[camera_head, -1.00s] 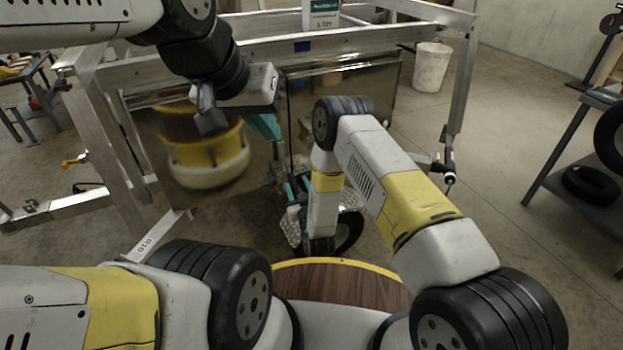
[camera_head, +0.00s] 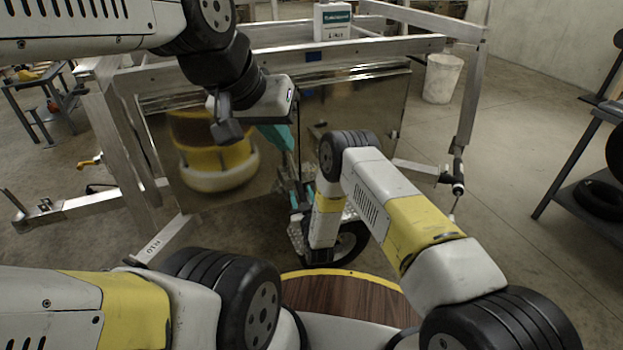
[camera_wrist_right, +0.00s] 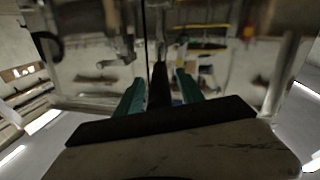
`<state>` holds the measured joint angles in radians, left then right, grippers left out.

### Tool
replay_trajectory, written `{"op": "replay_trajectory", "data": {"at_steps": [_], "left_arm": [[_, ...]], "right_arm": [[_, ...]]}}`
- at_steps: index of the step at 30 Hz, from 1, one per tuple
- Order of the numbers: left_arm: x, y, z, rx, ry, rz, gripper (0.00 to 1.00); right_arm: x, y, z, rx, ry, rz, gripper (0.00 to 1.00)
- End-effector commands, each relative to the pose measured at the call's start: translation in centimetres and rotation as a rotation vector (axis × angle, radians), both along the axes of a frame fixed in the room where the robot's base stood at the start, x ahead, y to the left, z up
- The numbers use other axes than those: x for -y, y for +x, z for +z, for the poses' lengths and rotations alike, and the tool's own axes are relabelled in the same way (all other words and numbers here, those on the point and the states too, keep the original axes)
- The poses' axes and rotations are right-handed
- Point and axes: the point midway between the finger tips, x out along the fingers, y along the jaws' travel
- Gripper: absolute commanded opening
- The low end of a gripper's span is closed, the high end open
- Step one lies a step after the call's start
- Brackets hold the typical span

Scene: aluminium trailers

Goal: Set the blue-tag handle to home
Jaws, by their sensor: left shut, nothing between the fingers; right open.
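A small blue patch (camera_head: 315,54) sits on the trailer's upper rail; I cannot tell whether it is the handle's tag. I cannot make out a handle beside it. My left gripper (camera_head: 277,137), with teal fingers, is shut and empty, in front of the shiny trailer panel (camera_head: 340,105) and below that rail. My right gripper (camera_wrist_right: 160,88) is open in the right wrist view, its teal fingers apart. A dark bar (camera_wrist_right: 159,70) shows between them; contact cannot be told.
A white bucket (camera_head: 442,78) is on the floor behind. A yellow handle (camera_head: 92,161) shows at the left, by a trailer beam. A dark shelf with tyres (camera_head: 590,195) is at the right.

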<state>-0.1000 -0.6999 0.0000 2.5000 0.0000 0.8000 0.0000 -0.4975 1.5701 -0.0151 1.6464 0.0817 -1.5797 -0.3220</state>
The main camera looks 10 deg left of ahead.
Motion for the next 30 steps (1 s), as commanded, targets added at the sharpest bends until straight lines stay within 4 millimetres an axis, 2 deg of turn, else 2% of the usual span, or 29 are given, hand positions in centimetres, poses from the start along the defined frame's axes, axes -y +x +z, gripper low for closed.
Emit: {"op": "replay_trajectory", "data": {"at_steps": [4, 5, 11, 12, 30], "left_arm": [[0.00, 0.00, 0.00, 0.000, 0.000, 0.000, 0.00], [0.00, 0.00, 0.00, 0.000, 0.000, 0.000, 0.00], [0.00, -0.01, 0.01, 0.000, 0.000, 0.000, 0.00], [0.00, 0.00, 0.00, 0.000, 0.000, 0.000, 0.00], [0.00, 0.00, 0.00, 0.000, 0.000, 0.000, 0.00]], "right_arm": [[0.01, -0.02, -0.01, 0.000, 0.000, 0.000, 0.45], [0.01, -0.02, -0.02, 0.000, 0.000, 0.000, 0.41], [0.01, -0.03, -0.01, 0.000, 0.000, 0.000, 0.02], [0.01, -0.03, -0.01, 0.000, 0.000, 0.000, 0.00], [0.00, -0.05, 0.01, 0.000, 0.001, 0.000, 0.00]]}}
